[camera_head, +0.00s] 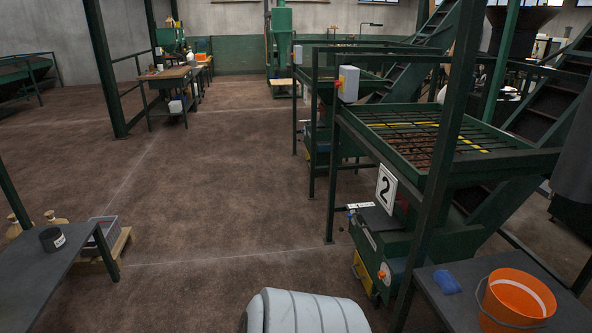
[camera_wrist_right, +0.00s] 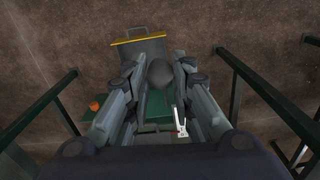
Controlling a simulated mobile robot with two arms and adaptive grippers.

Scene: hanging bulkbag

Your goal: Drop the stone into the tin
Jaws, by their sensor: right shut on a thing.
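A dark grey rounded stone (camera_wrist_right: 160,73) sits between the fingertips of my right gripper (camera_wrist_right: 158,75) in the right wrist view. The gripper is shut on it, and the fingers hide part of its sides. A small black round container with a pale label (camera_head: 52,239), perhaps the tin, stands on the grey table at the left in the head view. The right gripper does not show in the head view. My left gripper is in neither view.
A grey table (camera_head: 35,275) is at left. A green machine (camera_head: 420,175) with a grated top stands at right. An orange bucket (camera_head: 517,298) and blue cloth (camera_head: 447,282) are at bottom right. A yellow-edged grey pan (camera_wrist_right: 139,52) lies below the gripper. The middle floor is clear.

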